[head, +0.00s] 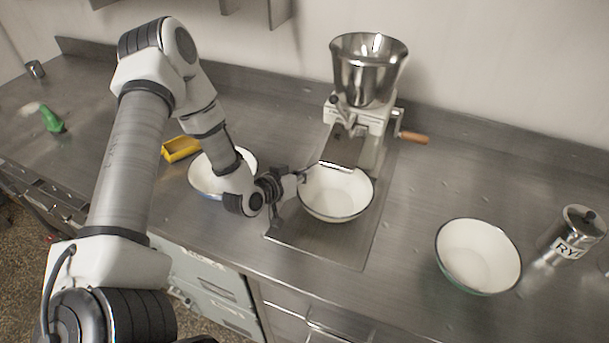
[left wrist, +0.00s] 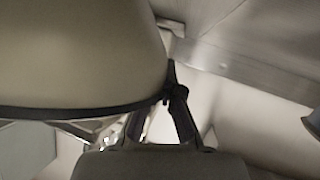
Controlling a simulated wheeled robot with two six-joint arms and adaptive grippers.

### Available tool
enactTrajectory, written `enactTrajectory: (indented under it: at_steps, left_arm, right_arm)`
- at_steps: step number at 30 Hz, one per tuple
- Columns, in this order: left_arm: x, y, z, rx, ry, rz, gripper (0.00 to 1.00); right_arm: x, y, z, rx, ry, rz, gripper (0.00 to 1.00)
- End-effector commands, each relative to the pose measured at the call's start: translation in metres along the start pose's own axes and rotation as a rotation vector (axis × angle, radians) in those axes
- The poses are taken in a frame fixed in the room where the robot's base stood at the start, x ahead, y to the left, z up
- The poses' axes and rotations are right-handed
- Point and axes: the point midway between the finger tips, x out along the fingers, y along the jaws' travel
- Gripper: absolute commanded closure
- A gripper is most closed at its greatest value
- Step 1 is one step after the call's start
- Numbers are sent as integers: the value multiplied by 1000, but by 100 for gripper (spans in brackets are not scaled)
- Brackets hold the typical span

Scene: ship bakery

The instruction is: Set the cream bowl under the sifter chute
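The cream bowl (head: 335,192), with a thin dark rim, stands on the sifter's base plate below the sifter chute (head: 343,149). The chute's lower end overhangs the bowl's far rim. My left gripper (head: 299,178) is at the bowl's left rim, its fingers close together and seemingly pinching the rim. In the left wrist view the bowl (left wrist: 75,50) fills the upper left, and its dark rim runs to the fingertips (left wrist: 174,95). The exact contact is small and partly hidden. My right gripper is not in view.
The sifter (head: 368,75) has a metal hopper and wooden crank handle. A white bowl (head: 203,178) stands behind my left wrist, partly hidden. Another bowl (head: 478,256) and a labelled tin (head: 573,233) stand at right. A yellow container (head: 180,148) is at left. Counter is clear between plate and right bowl.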

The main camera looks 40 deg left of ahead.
Motion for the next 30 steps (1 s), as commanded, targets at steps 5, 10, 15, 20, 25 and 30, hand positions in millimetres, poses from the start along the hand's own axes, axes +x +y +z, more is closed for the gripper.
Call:
enactTrajectory:
  at_steps: [5,10,15,20,25,30]
  left_arm:
    - [2,-1,4,0,4,1,100]
    - [3,-2,7,0,4,1,100]
    - [3,-2,7,1,2,1,69]
    - [3,-2,7,1,2,1,69]
    - [0,-1,2,1,2,1,69]
    - [-26,-3,4,-9,3,-2,69]
  right_arm:
    - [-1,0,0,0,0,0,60]
    - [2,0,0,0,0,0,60]
    - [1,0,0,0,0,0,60]
    - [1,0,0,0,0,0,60]
    - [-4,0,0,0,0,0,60]
    - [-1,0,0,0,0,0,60]
